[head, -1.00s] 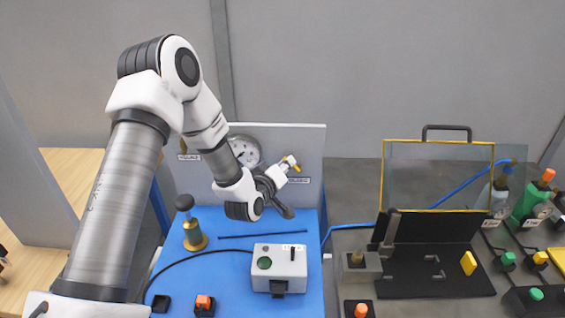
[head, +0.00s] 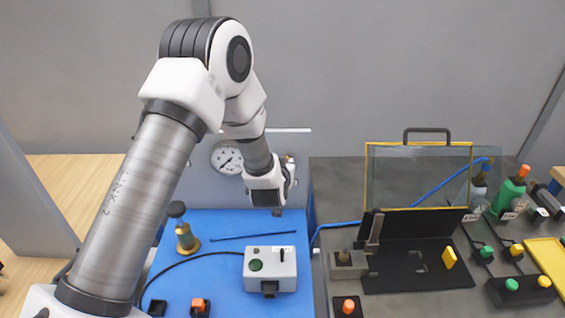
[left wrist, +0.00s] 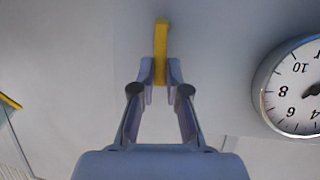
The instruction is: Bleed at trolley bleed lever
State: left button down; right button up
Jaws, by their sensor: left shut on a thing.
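The yellow bleed lever (left wrist: 161,42) shows in the left wrist view, standing out from the pale panel. My left gripper (left wrist: 160,78) is shut on its near end, with the two fingertips on either side of it. In the head view my arm comes in from the left and its wrist covers the lever and the fingers. A small piece of the white fitting (head: 290,160) shows beside the wrist. The round pressure gauge (head: 227,159) is on the panel left of the wrist; it also shows in the left wrist view (left wrist: 292,88). My right gripper is not in view.
On the blue trolley top (head: 215,222) stand a brass plunger-like part (head: 186,236) and a grey box with a green button (head: 270,268). A yellow-framed clear cover (head: 418,174) stands at the right.

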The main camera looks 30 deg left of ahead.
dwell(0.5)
pick_arm(q)
jog(key=c, duration=1.2)
grip_release()
jog(key=shift+d, duration=0.1)
jog(key=v, duration=1.1)
jog(key=shift+s+d+r, duration=0.25)
jog(key=shift+s, duration=0.05)
jog(key=shift+s+f, duration=0.1)
